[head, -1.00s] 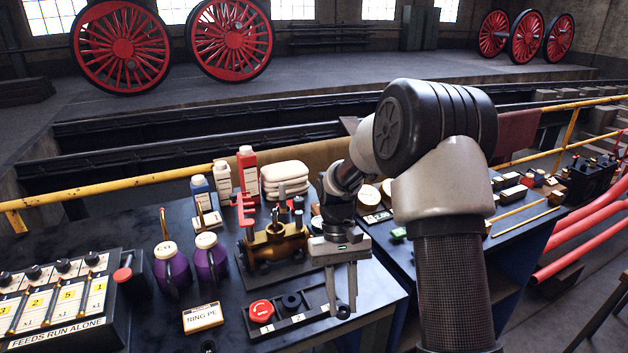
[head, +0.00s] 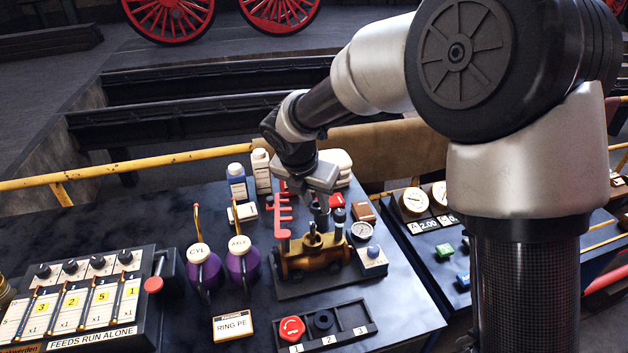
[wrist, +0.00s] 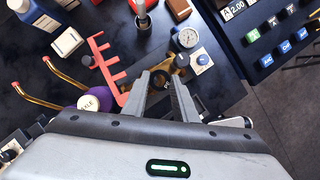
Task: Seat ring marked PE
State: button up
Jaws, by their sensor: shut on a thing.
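My gripper (wrist: 160,80) points down over the brass valve body (head: 312,262), just above its top opening. Its fingers are shut on a small dark ring (wrist: 160,84), mostly hidden between them; no marking on it is readable. The valve body stands on a dark plate, and part of it shows beyond the fingers in the wrist view. A black tray (head: 358,319) has slots numbered 1, 2 and 3. A red ring (head: 291,329) is in slot 1, a black ring (head: 323,321) in slot 2, and slot 3 is empty. A card (head: 233,326) reads RING PE.
A red pronged rack (head: 283,215) stands close left of my gripper. Two purple oil cans (head: 205,270) are left of the valve, and a small gauge (head: 362,230) is right. A box of sliders (head: 80,300) fills the left. Bottles (head: 237,182) stand behind.

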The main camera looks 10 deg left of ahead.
aim_at(310, 209)
jog(key=shift+w+a+r+n, duration=0.15)
jog(key=shift+a+r+n, duration=0.1)
jog(key=shift+a+n, duration=0.25)
notch_tip(310, 209, down, 4)
jog(key=b, duration=0.4)
jog(key=shift+r, duration=0.15)
jog(key=shift+f+p, duration=0.25)
jog(key=shift+p, duration=0.1)
dwell(0.7)
jog(key=shift+f, duration=0.25)
dwell(0.4)
jog(key=shift+f+b, duration=0.3)
jog(key=shift+f, duration=0.05)
jog(key=shift+f, duration=0.25)
jog(key=shift+f+b, duration=0.35)
jog(key=shift+f, duration=0.2)
jog(key=shift+f, duration=0.15)
dwell(0.4)
